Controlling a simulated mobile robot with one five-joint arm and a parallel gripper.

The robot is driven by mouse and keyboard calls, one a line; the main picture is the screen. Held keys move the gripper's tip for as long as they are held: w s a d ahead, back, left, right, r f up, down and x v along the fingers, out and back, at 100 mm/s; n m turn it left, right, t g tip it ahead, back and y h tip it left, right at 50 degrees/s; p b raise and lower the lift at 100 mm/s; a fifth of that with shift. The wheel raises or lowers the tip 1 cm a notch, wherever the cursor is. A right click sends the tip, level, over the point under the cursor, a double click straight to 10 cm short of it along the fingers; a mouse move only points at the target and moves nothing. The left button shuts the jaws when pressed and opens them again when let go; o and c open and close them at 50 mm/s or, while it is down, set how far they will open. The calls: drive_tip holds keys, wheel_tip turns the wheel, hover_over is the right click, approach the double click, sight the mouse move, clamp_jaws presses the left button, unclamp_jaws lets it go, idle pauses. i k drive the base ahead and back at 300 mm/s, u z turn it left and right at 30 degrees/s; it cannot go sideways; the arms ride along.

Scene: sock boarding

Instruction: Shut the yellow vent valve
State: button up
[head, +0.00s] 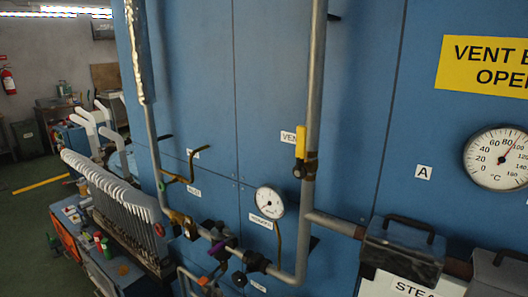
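The vent valve's yellow handle (300,142) stands upright, in line with the grey vertical pipe (316,75). The dark brass valve body (306,166) is just below the handle on the same pipe. A white label reading "VENT" (288,137) is partly hidden behind the handle. My gripper is not in view.
A pressure gauge (268,201) sits left of the pipe, and a temperature dial (499,158) is at the right. Other valves, one with a purple handle (219,246), line the lower pipe. A rack of white boards (110,190) stands at the left.

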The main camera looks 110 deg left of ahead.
sight(299, 173)
drive_tip(key=u, duration=3.9)
drive_tip(key=k, duration=1.35)
drive_tip(key=u, duration=0.45)
drive_tip(key=i, duration=1.85)
drive_tip(key=u, duration=0.5)
